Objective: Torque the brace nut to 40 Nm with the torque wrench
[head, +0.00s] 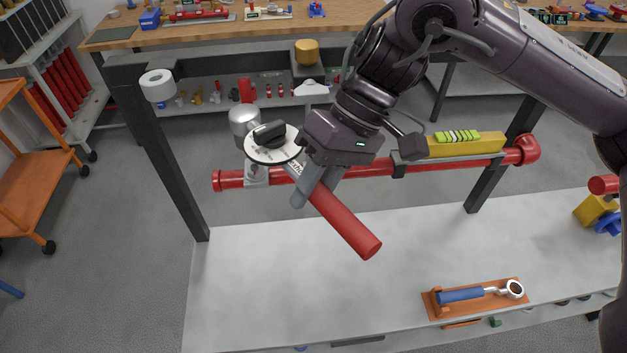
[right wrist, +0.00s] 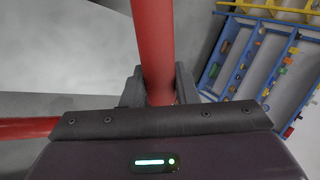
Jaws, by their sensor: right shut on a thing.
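My right gripper (head: 317,190) is shut on the torque wrench's red handle (head: 345,225), near the handle's upper end. The handle slants down and right, its free end over the bench. In the right wrist view the red handle (right wrist: 153,45) passes between the two fingers (right wrist: 158,88). A grey shaft with markings (head: 297,168) runs from the grip toward a round white dial with a black knob (head: 271,143). The dial is at a pale bracket (head: 256,174) on the red pipe (head: 228,180). I cannot make out the brace nut; the dial and wrench head cover that area. My left gripper is out of view.
A blue-handled ratchet wrench (head: 462,295) lies in an orange holder (head: 432,306) on the pale bench (head: 250,290). A yellow bar (head: 465,145) lies along the pipe's right part. Dark posts (head: 165,165) stand at the frame's sides. The bench's middle is clear.

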